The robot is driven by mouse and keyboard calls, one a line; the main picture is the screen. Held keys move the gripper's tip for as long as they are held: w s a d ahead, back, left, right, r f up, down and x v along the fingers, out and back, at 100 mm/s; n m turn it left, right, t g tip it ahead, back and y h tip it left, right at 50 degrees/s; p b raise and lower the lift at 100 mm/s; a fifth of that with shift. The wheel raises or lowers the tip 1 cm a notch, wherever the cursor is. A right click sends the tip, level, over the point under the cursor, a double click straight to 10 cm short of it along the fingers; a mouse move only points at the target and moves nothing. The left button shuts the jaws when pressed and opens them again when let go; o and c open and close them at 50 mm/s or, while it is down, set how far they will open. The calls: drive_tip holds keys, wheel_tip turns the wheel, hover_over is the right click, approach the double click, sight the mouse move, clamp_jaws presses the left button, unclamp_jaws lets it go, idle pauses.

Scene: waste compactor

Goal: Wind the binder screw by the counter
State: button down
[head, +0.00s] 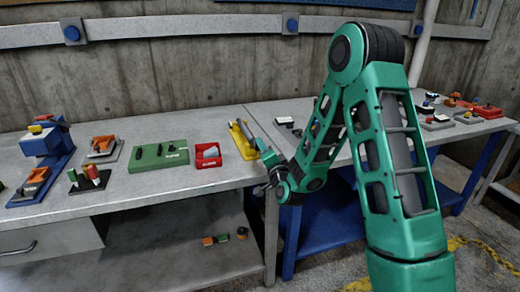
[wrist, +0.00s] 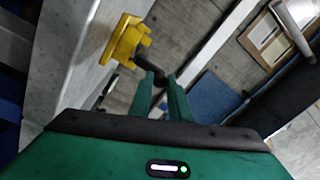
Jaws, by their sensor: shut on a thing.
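The binder screw looks to be the yellow device (head: 242,139) at the right end of the left bench in the head view. In the wrist view its yellow body (wrist: 125,38) stands at upper left, with a dark handle (wrist: 145,65) reaching from it toward my fingers. My gripper (wrist: 161,92) is shut on the end of this dark handle. My fingers hide part of the grip. In the head view, my arm hides much of the contact. I cannot make out a counter or its reading in either view.
A blue-based machine (head: 45,150) is at far left. Another bench with small devices (head: 467,112) lies to the right. Small items lie on the shelf below.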

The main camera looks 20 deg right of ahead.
drive_tip(key=shift+s+f, duration=0.1)
drive_tip(key=shift+f, duration=0.15)
drive_tip(key=c, duration=1.7)
unclamp_jaws()
drive_tip(key=shift+o, duration=0.2)
drive_tip(key=shift+r, duration=0.1)
drive_tip(key=shift+a, duration=0.1)
